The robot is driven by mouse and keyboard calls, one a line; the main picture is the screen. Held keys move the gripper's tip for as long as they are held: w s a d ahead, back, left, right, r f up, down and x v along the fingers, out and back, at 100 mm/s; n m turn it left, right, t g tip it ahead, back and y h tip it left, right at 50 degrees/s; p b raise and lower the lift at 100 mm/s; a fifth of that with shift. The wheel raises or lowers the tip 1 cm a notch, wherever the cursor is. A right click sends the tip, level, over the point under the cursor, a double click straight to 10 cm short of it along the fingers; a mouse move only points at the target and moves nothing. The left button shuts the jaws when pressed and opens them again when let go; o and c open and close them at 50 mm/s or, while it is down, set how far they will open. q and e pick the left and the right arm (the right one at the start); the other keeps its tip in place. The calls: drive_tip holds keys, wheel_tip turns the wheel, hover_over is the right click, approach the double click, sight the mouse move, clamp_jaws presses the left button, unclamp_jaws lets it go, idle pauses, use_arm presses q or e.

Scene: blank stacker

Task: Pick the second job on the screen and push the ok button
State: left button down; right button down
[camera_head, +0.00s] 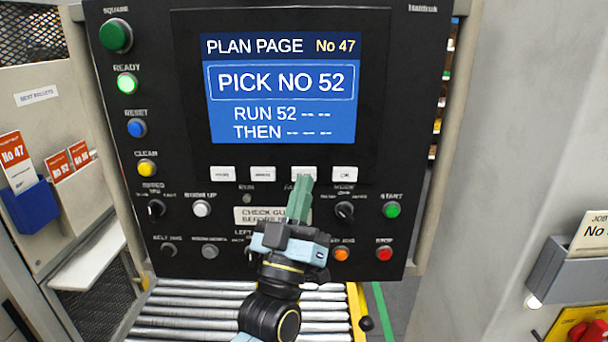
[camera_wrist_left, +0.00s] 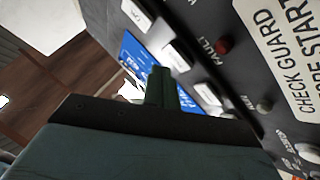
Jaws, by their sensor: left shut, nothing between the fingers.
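The screen (camera_head: 281,112) on the black panel shows "PLAN PAGE No 47", a boxed line "PICK NO 52", then "RUN 52" and "THEN" with dashes. Below it is a row of white buttons; the rightmost (camera_head: 345,173) appears to read "OK", though its print is tiny. My left gripper (camera_head: 304,182) is shut and empty, its green fingertips at the lower edge of the third white button (camera_head: 304,172); whether they touch it I cannot tell. In the left wrist view the fingers (camera_wrist_left: 160,86) point toward the white buttons (camera_wrist_left: 177,56) and blue screen (camera_wrist_left: 136,52). My right gripper is out of view.
Lamps and knobs surround the buttons, including a green start button (camera_head: 391,210) and a red stop button (camera_head: 384,254). Rollers (camera_head: 190,310) lie below the panel. A card holder (camera_head: 570,275) is at the right, and a blue card bin (camera_head: 32,205) at the left.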

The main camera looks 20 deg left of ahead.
use_arm(q)
drive_tip(key=shift+w, duration=0.15)
idle(0.4)
drive_tip(key=shift+w+a, duration=0.1)
drive_tip(key=shift+w, duration=0.2)
drive_tip(key=shift+w+a, duration=0.1)
drive_tip(key=shift+w, duration=0.25)
idle(0.6)
drive_tip(key=shift+s, duration=0.1)
drive_tip(key=shift+s+d+p, duration=0.2)
drive_tip(key=shift+s+p, duration=0.15)
drive_tip(key=shift+s, duration=0.35)
drive_tip(key=shift+s+d+p, duration=0.25)
drive_tip(key=shift+s, duration=0.55)
drive_tip(key=shift+s+d+p, duration=0.2)
drive_tip(key=shift+s+p, duration=0.1)
drive_tip(key=shift+s, duration=0.5)
drive_tip(key=shift+s+d+p, duration=0.25)
drive_tip(key=shift+s, duration=0.55)
idle(2.0)
